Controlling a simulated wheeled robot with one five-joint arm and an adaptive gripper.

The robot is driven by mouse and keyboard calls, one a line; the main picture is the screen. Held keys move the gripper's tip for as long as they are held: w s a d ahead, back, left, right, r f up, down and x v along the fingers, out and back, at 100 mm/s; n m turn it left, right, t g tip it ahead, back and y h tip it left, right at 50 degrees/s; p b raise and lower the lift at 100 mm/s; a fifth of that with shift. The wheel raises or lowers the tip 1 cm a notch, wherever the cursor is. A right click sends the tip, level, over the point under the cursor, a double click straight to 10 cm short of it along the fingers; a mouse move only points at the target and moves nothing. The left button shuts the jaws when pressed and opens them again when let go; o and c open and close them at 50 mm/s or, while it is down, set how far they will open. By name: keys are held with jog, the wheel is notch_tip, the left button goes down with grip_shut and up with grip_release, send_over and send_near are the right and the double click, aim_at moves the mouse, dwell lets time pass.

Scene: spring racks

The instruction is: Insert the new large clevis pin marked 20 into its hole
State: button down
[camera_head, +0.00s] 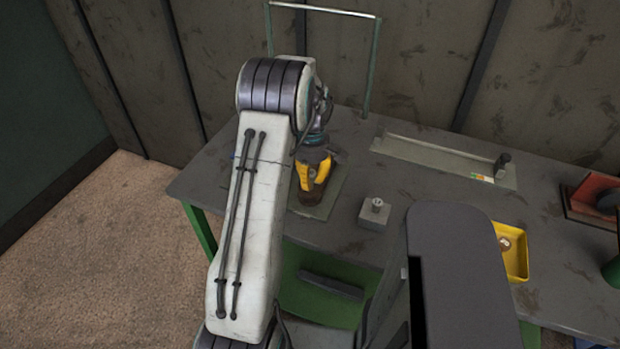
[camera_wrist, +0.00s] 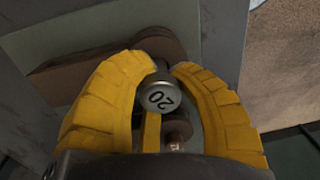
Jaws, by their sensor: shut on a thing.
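The large clevis pin (camera_wrist: 163,94), a grey metal pin with "20" on its round end face, sits between the yellow fingers of my gripper (camera_wrist: 158,72) in the wrist view. The gripper is shut on it. In the head view my gripper (camera_head: 316,174) is low over a brown rusty fixture (camera_head: 308,196) on a metal plate (camera_head: 322,208). The wrist view shows brown rusty parts (camera_wrist: 90,67) just beyond the fingers. The pin's far end and its hole are hidden, so I cannot tell how the pin sits in it.
A small grey block with a knob (camera_head: 374,214) stands right of the plate. A long grey fixture (camera_head: 430,156) lies behind. A yellow tray (camera_head: 518,262) with a round item and a red object (camera_head: 592,196) are farther right. A green-legged frame (camera_head: 372,70) rises at the back.

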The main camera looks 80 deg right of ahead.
aim_at(311, 171)
jog(key=shift+f+b, duration=0.55)
jog(key=shift+f, duration=0.2)
jog(key=c, duration=0.9)
grip_release()
jog(key=shift+a+f, duration=0.1)
jog(key=r, duration=1.2)
jog(key=shift+d+r, duration=0.2)
jog(key=shift+d, duration=0.2)
